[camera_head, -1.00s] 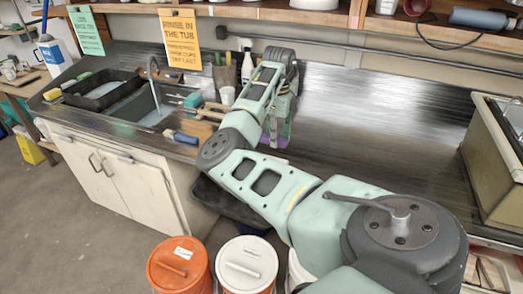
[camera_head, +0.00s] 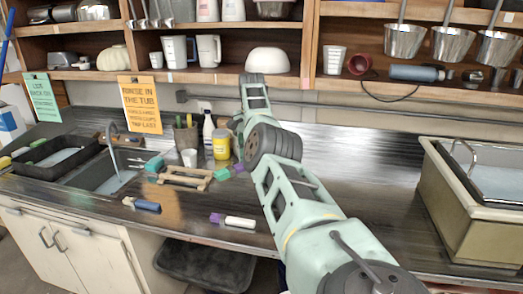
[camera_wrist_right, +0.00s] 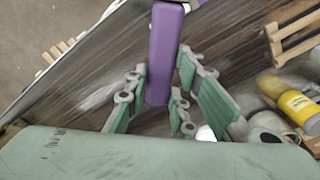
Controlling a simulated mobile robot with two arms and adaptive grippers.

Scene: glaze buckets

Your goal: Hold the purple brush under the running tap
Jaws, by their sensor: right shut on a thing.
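The purple brush (camera_wrist_right: 166,55) is held between the green fingers of my right gripper (camera_wrist_right: 163,95) in the right wrist view. In the head view my right gripper (camera_head: 228,172) is mostly hidden behind my forearm, with a bit of purple showing beside its green finger. It is over the counter, to the right of the sink. The curved tap (camera_head: 113,130) stands over the sink basin (camera_head: 100,178) at the left. My left gripper is not in view.
A wooden rack (camera_head: 184,178), white cup (camera_head: 189,157), yellow jar (camera_head: 221,142) and spray bottle (camera_head: 208,128) stand between sink and arm. A blue-handled tool (camera_head: 141,204) and a white, purple-ended item (camera_head: 238,222) lie near the front edge. Counter is clear at right.

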